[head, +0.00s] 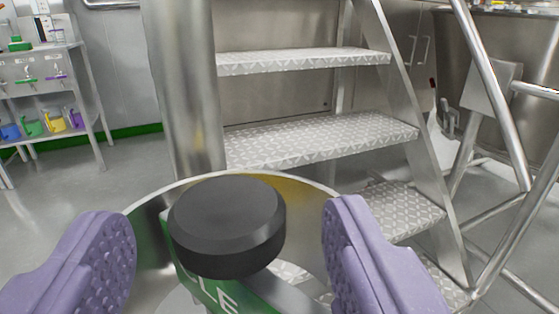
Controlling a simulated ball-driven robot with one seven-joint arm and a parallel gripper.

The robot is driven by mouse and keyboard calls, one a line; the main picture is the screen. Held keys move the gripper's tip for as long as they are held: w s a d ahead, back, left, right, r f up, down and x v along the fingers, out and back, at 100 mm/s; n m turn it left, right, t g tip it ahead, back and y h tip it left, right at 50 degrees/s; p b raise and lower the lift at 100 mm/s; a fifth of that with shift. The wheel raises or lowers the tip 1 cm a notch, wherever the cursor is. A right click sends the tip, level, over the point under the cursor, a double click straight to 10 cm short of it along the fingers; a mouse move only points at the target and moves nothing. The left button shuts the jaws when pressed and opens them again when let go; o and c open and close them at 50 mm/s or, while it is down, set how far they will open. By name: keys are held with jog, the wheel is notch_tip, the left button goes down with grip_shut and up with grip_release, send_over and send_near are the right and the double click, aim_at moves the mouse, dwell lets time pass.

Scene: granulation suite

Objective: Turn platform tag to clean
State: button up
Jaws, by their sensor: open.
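A black round knob (228,222) is close in front of me, low in the middle of the view. Below it shows a green piece of the tag (222,292) with white letters, of which "LE" can be read. A round metal rim (150,235) curves behind the knob, with a yellow patch (298,193) inside it at the upper right. My gripper (232,218) is open, its two purple textured fingers on either side of the knob with a gap at each side. Much of the tag's face is hidden by the knob and the view's lower edge.
Metal steps with diamond-plate treads (320,135) and tubular handrails (495,90) stand behind and to the right. A thick steel post (182,90) rises left of them. A shelf rack (40,80) with coloured jugs stands at the far left. Grey floor (140,165) is clear between.

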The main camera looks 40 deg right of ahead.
jog(key=shift+b+x, duration=0.3)
jog(key=shift+x, duration=1.5)
jog(key=c, duration=0.9)
jog(key=shift+c, duration=0.2)
